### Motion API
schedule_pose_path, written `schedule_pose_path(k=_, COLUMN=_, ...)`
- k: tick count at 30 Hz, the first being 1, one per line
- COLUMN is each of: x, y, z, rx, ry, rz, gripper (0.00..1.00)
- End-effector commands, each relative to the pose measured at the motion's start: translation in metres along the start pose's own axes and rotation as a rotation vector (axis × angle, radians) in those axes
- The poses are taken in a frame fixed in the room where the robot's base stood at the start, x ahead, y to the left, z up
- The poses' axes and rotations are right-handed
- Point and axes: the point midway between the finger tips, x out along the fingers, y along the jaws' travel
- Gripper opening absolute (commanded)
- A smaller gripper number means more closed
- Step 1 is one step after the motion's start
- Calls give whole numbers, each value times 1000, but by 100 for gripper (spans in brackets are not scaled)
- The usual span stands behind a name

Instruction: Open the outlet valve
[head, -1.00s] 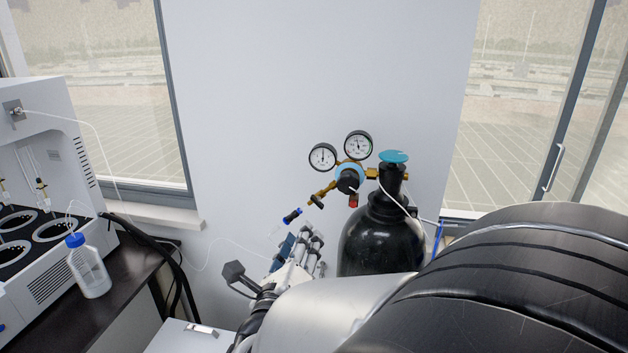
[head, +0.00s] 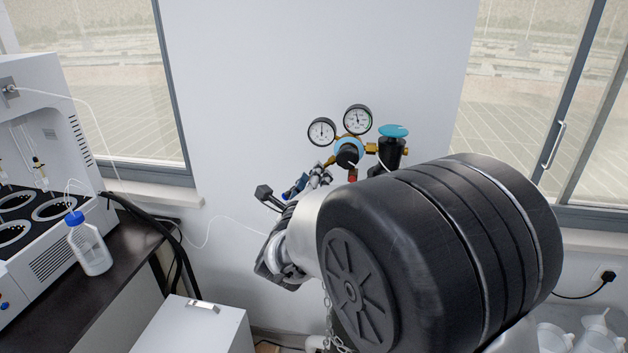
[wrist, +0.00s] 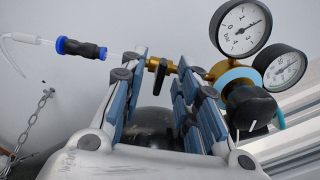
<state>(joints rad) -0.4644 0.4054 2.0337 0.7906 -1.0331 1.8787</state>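The outlet valve is a small black lever (wrist: 158,68) on the brass outlet pipe (wrist: 190,68) of the gas regulator. In the wrist view it shows between the two blue-padded fingers of my gripper (wrist: 163,62), which are apart. I cannot tell whether either finger touches the lever. In the head view, my gripper (head: 318,178) is just left of and below the regulator (head: 350,151) and hides the lever. The regulator has two round gauges and a black knob (wrist: 250,107). A blue and black hose connector (wrist: 80,48) lies left of the lever.
The cylinder's teal valve wheel (head: 393,131) stands right of the regulator, and my arm hides most of the cylinder. A chain (wrist: 38,118) hangs at left in the wrist view. A bench with a white instrument (head: 50,190) and bottle (head: 88,247) is at left.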

Motion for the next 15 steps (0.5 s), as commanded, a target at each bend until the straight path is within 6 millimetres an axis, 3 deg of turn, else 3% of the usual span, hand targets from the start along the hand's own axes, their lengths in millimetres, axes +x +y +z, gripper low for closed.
schedule_pose_path(k=3, x=0, y=0, z=0, rx=0, ry=0, rz=0, gripper=28)
schedule_pose_path(k=15, x=0, y=0, z=0, rx=1, ry=0, rz=0, gripper=1)
